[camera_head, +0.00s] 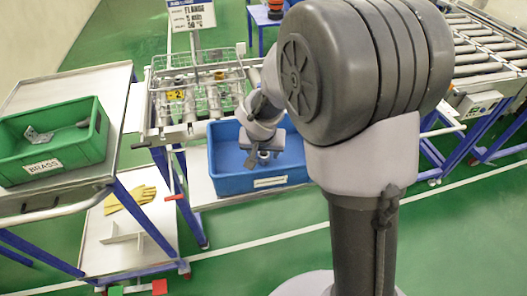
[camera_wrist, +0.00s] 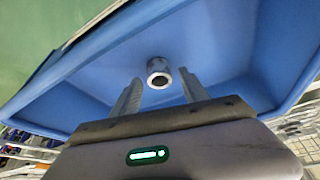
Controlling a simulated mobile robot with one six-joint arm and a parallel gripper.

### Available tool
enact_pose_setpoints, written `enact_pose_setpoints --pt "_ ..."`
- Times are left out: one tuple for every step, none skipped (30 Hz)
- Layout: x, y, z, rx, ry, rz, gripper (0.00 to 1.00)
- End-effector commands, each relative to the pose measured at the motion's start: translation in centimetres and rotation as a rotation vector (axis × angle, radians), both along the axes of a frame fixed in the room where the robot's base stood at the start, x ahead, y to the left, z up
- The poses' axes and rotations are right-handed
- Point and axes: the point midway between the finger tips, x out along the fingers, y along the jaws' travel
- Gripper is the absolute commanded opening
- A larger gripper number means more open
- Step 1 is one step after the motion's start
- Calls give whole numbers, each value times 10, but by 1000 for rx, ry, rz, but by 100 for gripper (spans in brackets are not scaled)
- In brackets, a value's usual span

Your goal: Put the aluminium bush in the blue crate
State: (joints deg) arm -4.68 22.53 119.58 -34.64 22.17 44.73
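The aluminium bush (camera_wrist: 160,76) is a small silvery ring-shaped cylinder with a dark bore. In the wrist view it shows inside the blue crate (camera_wrist: 95,62), just beyond and between my fingertips, with a gap on both sides. I cannot tell whether it rests on the crate floor. My gripper (camera_wrist: 160,82) is open, its two fingers apart and pointing into the crate. In the head view my gripper (camera_head: 262,160) is over the blue crate (camera_head: 228,184), and the bush is hard to make out there. My arm hides the crate's right part.
A green crate labelled BRASS (camera_head: 75,149) with metal parts stands on a left trolley. Behind the blue crate is a wire rack (camera_head: 228,75) with several grey parts. A roller conveyor (camera_head: 490,45) is at right. Yellow gloves (camera_head: 130,198) lie on a low shelf.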

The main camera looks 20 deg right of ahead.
Motion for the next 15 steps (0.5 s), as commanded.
enact_pose_setpoints --pt "0 0 0 0 0 0 53" --pt "0 0 0 0 0 0 53" --pt "0 0 0 0 0 0 53" --pt "0 0 0 0 0 0 53" --pt "0 0 2 0 0 0 53" --pt "0 0 5 0 0 0 53" --pt "-1 1 10 1 -1 -1 53" --pt "-3 1 15 0 -2 0 53" --pt "-6 3 25 1 -3 1 53" --pt "-9 4 34 1 -4 0 53" --pt "-13 5 43 1 -5 0 53" --pt "-17 7 54 1 -5 0 53" --pt "-21 8 63 0 -4 1 53" --pt "-24 9 71 0 -4 1 53" --pt "-28 11 80 1 -5 0 53"
